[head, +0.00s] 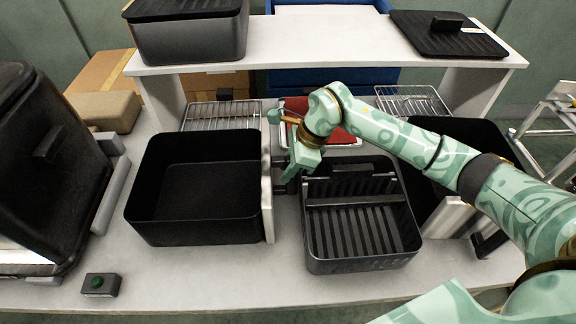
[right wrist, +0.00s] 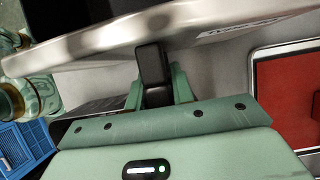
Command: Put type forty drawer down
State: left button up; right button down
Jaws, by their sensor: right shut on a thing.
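A large black drawer (head: 190,232) with a pale metal front panel (head: 267,200) is at the left middle of the counter, its panel facing right. I cannot tell whether its base touches the counter. My right gripper (head: 283,182) is at that panel, shut on the drawer's black handle. In the right wrist view the gripper's green fingers (right wrist: 158,92) are around the black handle (right wrist: 152,68), which joins the metal panel (right wrist: 190,28). The marking on the panel is too unclear to read. My left gripper is not in view.
A dark basket with a slatted insert (head: 362,262) stands close right of the gripper. Another black drawer (head: 470,132) is behind my right arm. Wire racks (head: 222,115) and a red tray (head: 345,137) lie behind, under a white shelf (head: 320,45).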

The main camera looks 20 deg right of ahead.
jog(key=c, duration=1.2)
grip_release()
jog(key=p+v, duration=0.2)
jog(key=v, duration=1)
jog(key=shift+r, duration=0.1)
